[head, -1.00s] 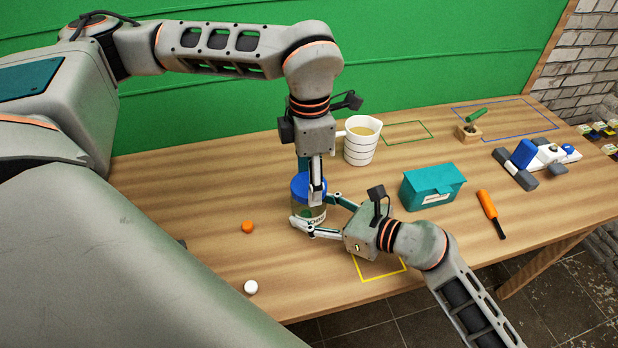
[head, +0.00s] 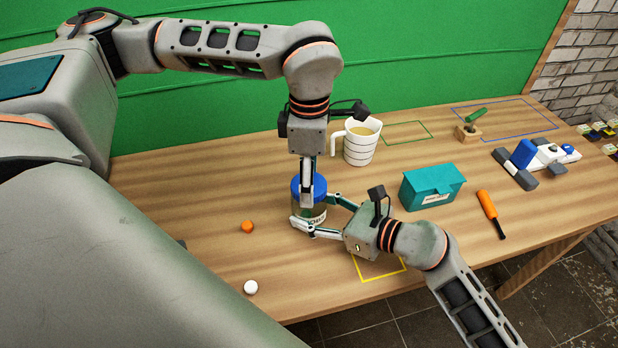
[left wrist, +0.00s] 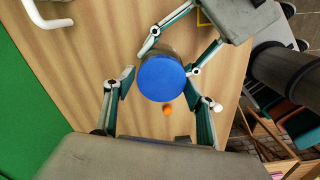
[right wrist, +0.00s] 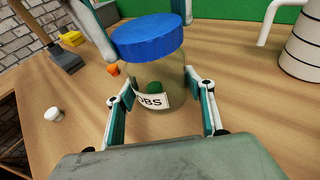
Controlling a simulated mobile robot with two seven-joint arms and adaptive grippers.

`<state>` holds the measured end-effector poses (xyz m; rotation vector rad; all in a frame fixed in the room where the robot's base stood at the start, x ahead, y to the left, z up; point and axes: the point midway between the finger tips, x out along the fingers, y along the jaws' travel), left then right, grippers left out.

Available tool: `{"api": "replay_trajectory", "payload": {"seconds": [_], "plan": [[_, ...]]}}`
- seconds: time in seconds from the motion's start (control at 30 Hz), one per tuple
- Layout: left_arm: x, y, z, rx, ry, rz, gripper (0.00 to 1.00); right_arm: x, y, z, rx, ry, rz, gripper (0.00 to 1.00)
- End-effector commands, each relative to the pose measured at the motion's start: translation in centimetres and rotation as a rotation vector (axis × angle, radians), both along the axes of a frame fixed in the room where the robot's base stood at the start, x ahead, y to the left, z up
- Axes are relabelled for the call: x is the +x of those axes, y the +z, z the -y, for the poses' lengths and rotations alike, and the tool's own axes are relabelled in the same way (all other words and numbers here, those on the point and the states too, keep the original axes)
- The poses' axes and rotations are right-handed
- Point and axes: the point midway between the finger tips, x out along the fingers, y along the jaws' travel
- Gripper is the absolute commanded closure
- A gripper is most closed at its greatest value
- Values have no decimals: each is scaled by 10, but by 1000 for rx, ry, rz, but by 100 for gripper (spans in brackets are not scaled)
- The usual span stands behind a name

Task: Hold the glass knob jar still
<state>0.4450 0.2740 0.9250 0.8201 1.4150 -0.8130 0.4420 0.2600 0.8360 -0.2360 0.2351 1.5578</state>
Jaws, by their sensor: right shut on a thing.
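The glass knob jar (head: 318,212) stands upright on the table, with a blue lid (left wrist: 162,78) on it. Through its clear wall in the right wrist view (right wrist: 152,72) I see a green knob and a white label ending in "OBS". My right gripper (right wrist: 160,82) is shut on the jar's body, one finger on each side. My left gripper (head: 307,190) points down from above at the lid. In the left wrist view its fingers (left wrist: 160,74) stand apart on either side of the lid, with a gap at the left; contact at the right is unclear.
An orange knob (head: 247,227) and a white knob (head: 251,287) lie left of the jar. A striped mug (head: 361,146) stands behind it. A teal box (head: 432,187) and an orange-handled tool (head: 487,204) are to the right. A yellow outline (head: 380,277) lies under my right arm.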

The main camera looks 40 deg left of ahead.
Motion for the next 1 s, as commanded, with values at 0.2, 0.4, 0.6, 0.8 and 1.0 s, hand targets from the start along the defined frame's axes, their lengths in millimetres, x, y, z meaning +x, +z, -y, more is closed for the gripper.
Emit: {"api": "replay_trajectory", "payload": {"seconds": [0.2, 0.4, 0.6, 0.8, 1.0], "plan": [[0, 0, 1, -2, 0, -1, 32, 0, 0, 0, 0, 0, 0, 68], [0, 3, 1, -2, -1, 0, 32, 0, 0, 0, 0, 0, 0, 68], [1, 27, 1, -3, -1, 4, 32, 0, 0, 0, 0, 0, 0, 68], [1, 69, 2, -3, -1, 4, 32, 0, 0, -1, 0, 0, -1, 68], [0, 103, 1, -2, 0, 2, 32, -1, 0, -1, 0, 1, -1, 68]]}}
